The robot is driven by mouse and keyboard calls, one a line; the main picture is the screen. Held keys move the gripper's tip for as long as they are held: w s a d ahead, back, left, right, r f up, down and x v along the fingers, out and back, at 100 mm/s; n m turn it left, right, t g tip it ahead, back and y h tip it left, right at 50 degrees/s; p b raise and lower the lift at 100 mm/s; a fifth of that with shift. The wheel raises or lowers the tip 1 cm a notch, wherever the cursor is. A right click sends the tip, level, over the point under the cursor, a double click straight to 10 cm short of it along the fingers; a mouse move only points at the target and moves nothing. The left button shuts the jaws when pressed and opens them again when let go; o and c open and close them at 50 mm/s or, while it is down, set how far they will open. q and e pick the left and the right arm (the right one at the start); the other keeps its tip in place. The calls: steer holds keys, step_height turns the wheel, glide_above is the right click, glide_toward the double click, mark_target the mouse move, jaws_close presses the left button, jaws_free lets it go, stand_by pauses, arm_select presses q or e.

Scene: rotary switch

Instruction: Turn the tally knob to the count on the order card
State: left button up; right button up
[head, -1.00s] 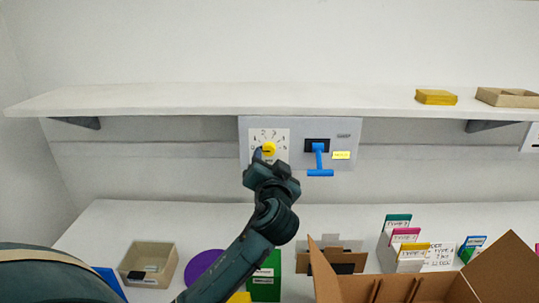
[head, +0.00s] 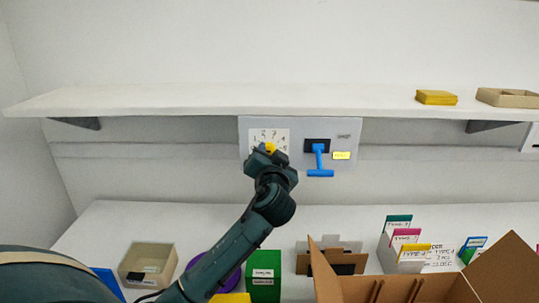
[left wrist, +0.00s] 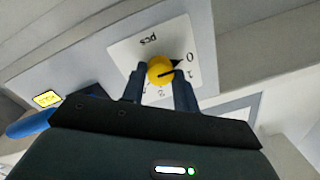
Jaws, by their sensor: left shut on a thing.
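The yellow tally knob (head: 270,147) sits on a white dial plate (head: 283,136) on the grey wall panel. In the left wrist view the knob (left wrist: 160,70) is between the fingers of my left gripper (left wrist: 159,78), which is shut on it. Fingers hide some of the dial. In the head view my left gripper (head: 267,152) covers the knob's lower part. A white card with handwriting, likely the order card (head: 441,256), stands at the right; I cannot read it surely. My right gripper is not in view.
A blue T-shaped lever (head: 319,160) and a yellow label (head: 341,156) are right of the dial. A shelf (head: 250,98) runs above the panel. An open cardboard box (head: 330,280), a beige bin (head: 165,258) and file dividers (head: 410,250) stand below.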

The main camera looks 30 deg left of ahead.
arm_select(q)
steer(key=c, duration=0.3)
steer(key=shift+m+p, duration=0.6)
steer(key=shift+m, duration=0.5)
steer(key=m, duration=0.3)
steer(key=shift+m+p, duration=0.3)
steer(key=shift+p, duration=0.05)
steer(key=m, duration=0.4)
steer(key=shift+f+m+t, duration=0.1)
steer(key=shift+m+t, duration=0.2)
steer(key=shift+m, duration=2)
